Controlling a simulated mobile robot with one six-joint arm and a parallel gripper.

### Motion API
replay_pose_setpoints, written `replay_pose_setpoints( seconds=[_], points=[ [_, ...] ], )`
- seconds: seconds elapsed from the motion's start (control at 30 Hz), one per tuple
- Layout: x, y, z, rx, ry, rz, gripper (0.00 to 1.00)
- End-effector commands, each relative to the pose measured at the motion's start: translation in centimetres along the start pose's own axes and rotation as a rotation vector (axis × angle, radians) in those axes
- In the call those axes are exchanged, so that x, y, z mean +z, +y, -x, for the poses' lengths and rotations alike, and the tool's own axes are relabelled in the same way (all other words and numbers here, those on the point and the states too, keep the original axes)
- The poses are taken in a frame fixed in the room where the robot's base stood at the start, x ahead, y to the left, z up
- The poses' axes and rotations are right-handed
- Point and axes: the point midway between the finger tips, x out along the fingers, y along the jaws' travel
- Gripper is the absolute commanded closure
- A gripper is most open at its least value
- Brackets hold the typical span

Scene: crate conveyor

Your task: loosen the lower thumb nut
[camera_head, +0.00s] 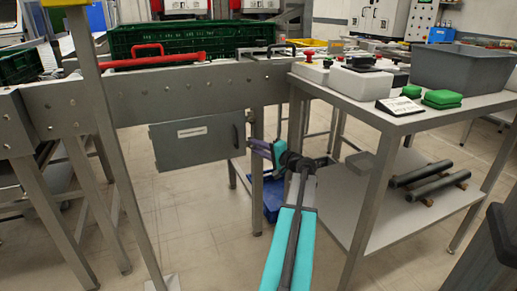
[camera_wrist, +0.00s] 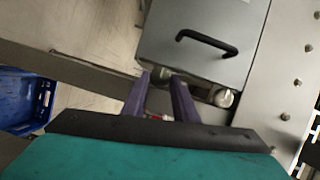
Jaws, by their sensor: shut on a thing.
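The grey panel (camera_head: 198,141) with a black handle hangs under the conveyor beam; it also shows in the wrist view (camera_wrist: 176,30). My gripper (camera_head: 251,142) is at the panel's right edge, beside the conveyor leg. In the wrist view its two purple fingers (camera_wrist: 161,76) are shut around a small pale metal piece at the panel's edge, which appears to be the lower thumb nut (camera_wrist: 160,73); the fingers hide most of it. The upper thumb nut (camera_wrist: 223,98) is a round metal knob to the right of the fingers, clear of them.
The conveyor beam (camera_head: 75,96) carries a green crate (camera_head: 190,38) and a red bar (camera_head: 160,61). A blue bin (camera_head: 272,197) stands low behind the leg. A side table (camera_head: 385,118) with a grey tub (camera_head: 462,72) is on the right. Open floor lies left of my arm.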

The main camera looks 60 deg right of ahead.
Motion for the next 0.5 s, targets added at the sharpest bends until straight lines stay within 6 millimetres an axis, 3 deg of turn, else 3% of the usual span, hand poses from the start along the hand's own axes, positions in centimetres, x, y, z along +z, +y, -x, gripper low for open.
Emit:
replay_pose_setpoints(
  seconds=[0.47,0.5],
  points=[
    [-0.15,0.18,0.18,0.011,0.004,0.018,0.96],
    [-0.14,0.18,0.18,0.011,0.004,0.018,0.69]
  ],
)
